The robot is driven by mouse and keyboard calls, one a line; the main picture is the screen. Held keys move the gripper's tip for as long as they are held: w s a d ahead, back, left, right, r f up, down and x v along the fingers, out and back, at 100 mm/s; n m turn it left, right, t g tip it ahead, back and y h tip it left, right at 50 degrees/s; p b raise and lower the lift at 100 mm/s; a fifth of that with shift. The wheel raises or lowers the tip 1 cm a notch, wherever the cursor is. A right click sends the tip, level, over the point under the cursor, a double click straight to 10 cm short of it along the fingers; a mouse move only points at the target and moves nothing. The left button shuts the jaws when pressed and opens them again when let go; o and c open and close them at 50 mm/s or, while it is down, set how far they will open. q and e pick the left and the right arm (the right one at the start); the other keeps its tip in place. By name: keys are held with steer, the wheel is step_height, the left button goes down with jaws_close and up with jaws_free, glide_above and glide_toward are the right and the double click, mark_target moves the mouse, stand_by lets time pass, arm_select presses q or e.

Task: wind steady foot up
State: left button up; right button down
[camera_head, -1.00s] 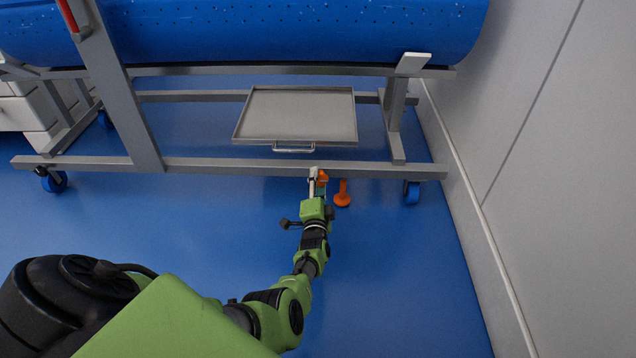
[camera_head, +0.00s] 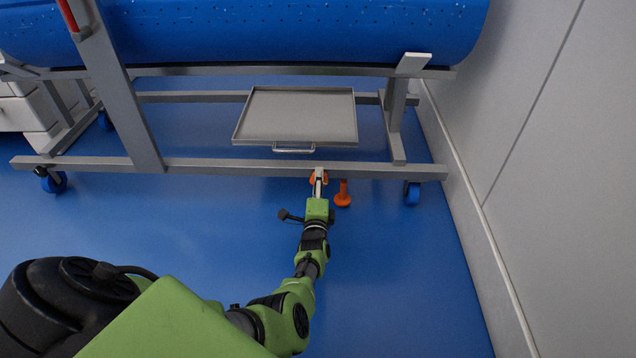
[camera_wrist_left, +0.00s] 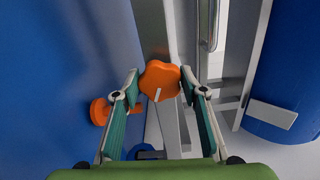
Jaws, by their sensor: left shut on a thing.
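The steady foot (camera_head: 343,196) is an orange stem with a round orange pad, below the front rail of the carrier. In the left wrist view its orange pad (camera_wrist_left: 99,111) shows left of the fingers, partly hidden. A lobed orange knob (camera_wrist_left: 160,79) with a pale mark sits at the rail. My left gripper (camera_wrist_left: 161,82) has its two fingertips on either side of this knob and is shut on it. In the head view my left gripper (camera_head: 319,182) covers most of the knob. My right gripper is in neither view.
The grey front rail (camera_head: 220,167) runs just beyond my gripper, with a blue caster (camera_head: 412,193) to the right. A grey tray (camera_head: 297,116) with a handle lies behind the rail. A blue tub (camera_head: 270,35) is above. A wall (camera_head: 540,170) bounds the right side.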

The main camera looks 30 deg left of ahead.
arm_select(q)
steer(key=o, duration=1.1)
